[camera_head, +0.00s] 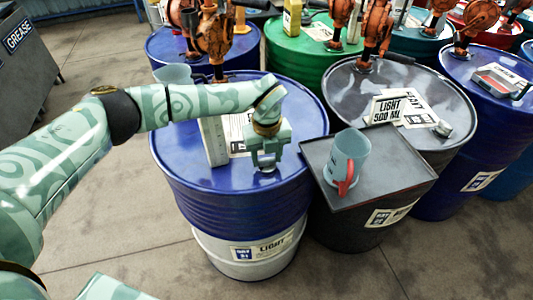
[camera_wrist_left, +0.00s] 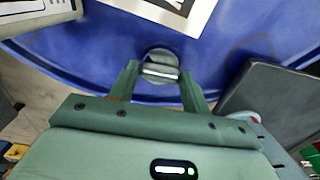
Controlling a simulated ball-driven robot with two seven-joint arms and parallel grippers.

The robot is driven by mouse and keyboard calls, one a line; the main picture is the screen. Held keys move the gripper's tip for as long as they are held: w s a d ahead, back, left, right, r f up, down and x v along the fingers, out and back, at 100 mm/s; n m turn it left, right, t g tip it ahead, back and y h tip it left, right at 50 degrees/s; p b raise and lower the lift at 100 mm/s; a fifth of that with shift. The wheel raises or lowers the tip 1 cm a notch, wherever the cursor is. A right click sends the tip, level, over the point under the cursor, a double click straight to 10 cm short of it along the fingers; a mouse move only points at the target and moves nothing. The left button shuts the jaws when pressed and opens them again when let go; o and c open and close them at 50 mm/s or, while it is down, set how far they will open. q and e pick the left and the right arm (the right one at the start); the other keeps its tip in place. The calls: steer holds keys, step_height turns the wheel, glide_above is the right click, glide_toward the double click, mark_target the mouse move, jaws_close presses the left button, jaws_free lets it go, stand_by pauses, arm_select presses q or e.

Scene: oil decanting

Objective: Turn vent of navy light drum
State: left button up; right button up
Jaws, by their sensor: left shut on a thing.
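The vent (camera_wrist_left: 160,66) is a small round metal fitting with a raised bar, near the rim of the top. My left gripper (camera_head: 266,160) is low over the drum top, its fingers (camera_wrist_left: 161,88) on either side of the vent and shut on it. In the head view the gripper hides most of the vent. My right gripper is not in view.
A tray (camera_head: 400,190) on a dark drum, right of the navy drum, bears a pale jug (camera_head: 348,155) with a red handle. A grey upright box (camera_head: 213,142) and a label card stand on the navy top. Orange pumps (camera_head: 215,38) rise from behind. Floor is free at front.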

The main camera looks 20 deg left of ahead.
arm_select(q)
steer(key=m+p, duration=0.1)
steer(key=m, duration=0.2)
steer(key=shift+r+m, duration=0.1)
steer(key=shift+m, duration=0.2)
steer(key=m+p, duration=0.1)
steer(key=m, duration=0.3)
steer(key=shift+m+p, duration=0.3)
steer(key=shift+p, duration=0.1)
steer(key=m, duration=0.3)
steer(key=shift+m, duration=0.3)
steer(key=m, duration=0.4)
steer(key=shift+p, duration=0.4)
steer(key=shift+m, duration=0.3)
steer(key=o, duration=1)
